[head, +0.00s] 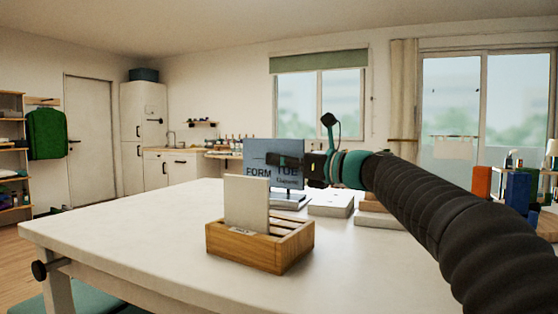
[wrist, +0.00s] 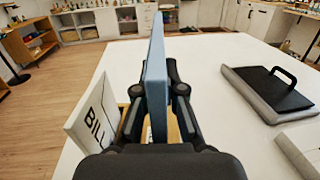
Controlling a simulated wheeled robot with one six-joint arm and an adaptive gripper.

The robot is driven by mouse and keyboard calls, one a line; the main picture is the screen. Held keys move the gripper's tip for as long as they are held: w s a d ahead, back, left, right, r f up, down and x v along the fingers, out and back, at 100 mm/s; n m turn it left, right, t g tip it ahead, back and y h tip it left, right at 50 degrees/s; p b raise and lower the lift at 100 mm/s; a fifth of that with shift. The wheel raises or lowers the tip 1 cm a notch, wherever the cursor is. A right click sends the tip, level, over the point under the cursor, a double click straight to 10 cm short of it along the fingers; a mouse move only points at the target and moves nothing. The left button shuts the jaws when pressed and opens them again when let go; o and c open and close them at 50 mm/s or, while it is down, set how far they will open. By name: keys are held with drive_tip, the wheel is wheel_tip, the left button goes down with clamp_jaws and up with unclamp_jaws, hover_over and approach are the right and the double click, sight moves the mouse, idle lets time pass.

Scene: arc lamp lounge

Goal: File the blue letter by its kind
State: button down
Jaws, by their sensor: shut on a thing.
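The blue letter (head: 262,150) is upright in my gripper (head: 290,161), above the table and by the back of the wooden sorter (head: 258,250). Its face shows printing that reads "FORM" in part; the fingers hide some of it. In the wrist view the blue letter (wrist: 156,75) is edge-on between the fingers of my gripper (wrist: 157,100). The sorter has several slots, open at its right part. A cream letter (head: 246,203) stands in its left part, and in the wrist view this letter (wrist: 92,120) reads "BILL". The sorter's small front label is unreadable.
The white table (head: 130,225) is clear at left and front. Pale flat boxes (head: 331,204) lie behind the sorter to the right. In the wrist view a dark plate with a handle (wrist: 272,88) lies on a pale slab at right.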

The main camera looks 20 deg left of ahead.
sight(279, 185)
drive_tip(key=shift+r, duration=0.1)
drive_tip(key=shift+f+b, duration=1.9)
drive_tip(key=shift+f, duration=1.1)
drive_tip(key=shift+p, duration=0.65)
drive_tip(key=shift+f+b, duration=0.9)
drive_tip(key=shift+f, duration=0.35)
drive_tip(key=c, duration=1.2)
unclamp_jaws()
drive_tip(key=shift+d, duration=0.1)
drive_tip(key=r+v, duration=0.1)
drive_tip(key=v, duration=1.1)
drive_tip(key=shift+f, duration=0.45)
